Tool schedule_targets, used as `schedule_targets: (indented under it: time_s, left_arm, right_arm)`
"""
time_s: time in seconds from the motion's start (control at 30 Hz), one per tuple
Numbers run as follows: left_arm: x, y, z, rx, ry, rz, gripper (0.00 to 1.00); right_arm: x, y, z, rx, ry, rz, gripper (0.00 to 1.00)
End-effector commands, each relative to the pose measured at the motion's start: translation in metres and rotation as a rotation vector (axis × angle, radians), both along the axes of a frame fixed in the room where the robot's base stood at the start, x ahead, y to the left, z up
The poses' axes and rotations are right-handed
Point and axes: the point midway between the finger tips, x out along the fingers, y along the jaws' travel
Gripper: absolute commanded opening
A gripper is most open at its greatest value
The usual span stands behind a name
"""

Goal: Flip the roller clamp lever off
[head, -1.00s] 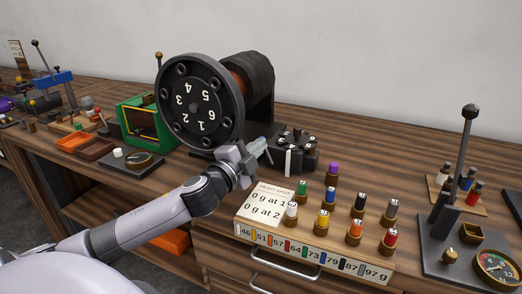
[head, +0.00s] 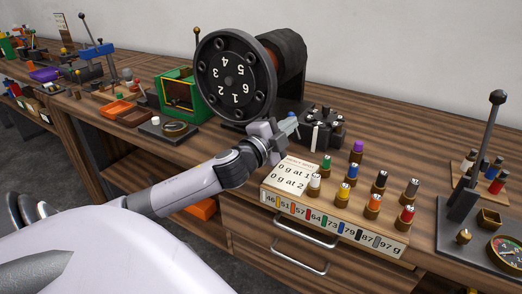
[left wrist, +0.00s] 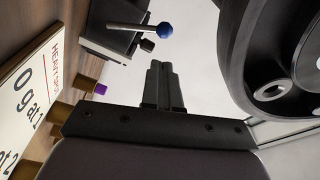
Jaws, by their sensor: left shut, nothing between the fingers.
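A lever with a pale rod and a blue ball knob (left wrist: 165,30) shows in the left wrist view, rising from a dark block (left wrist: 112,42). The blue knob (head: 291,115) also shows small in the head view, just beyond the fingers. My left gripper (head: 290,127) is shut and empty beside the foot of the big numbered wheel (head: 231,78). In the left wrist view its closed fingers (left wrist: 161,68) point toward the lever, and the knob appears just past their tips. I cannot tell whether they touch it. My right gripper is not in view.
The dark wheel rim (left wrist: 275,60) is close on the right in the wrist view. A black holder (head: 325,130) stands right of the gripper. A weight board (head: 335,222) with several coloured pegs lies in front. A tall lever device (head: 480,160) stands far right.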

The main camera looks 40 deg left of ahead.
Motion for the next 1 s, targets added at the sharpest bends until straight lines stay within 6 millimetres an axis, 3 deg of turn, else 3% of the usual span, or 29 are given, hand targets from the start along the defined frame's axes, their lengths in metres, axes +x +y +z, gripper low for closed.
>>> schedule_targets:
  time_s: [0.1, 0.37, 0.7, 1.0]
  left_arm:
    - [0.001, -0.001, 0.003, -0.002, -0.001, -0.004, 0.00]
    - [-0.036, -0.004, -0.003, -0.001, 0.003, -0.007, 0.00]
    - [-0.077, -0.007, -0.005, -0.001, 0.002, -0.006, 0.00]
    - [-0.097, -0.009, -0.005, -0.002, 0.000, -0.006, 0.00]
  right_arm:
    - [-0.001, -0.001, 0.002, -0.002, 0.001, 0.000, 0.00]
    - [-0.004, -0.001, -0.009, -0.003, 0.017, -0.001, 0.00]
    - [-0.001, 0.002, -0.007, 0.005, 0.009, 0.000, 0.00]
    - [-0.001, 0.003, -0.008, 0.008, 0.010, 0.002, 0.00]
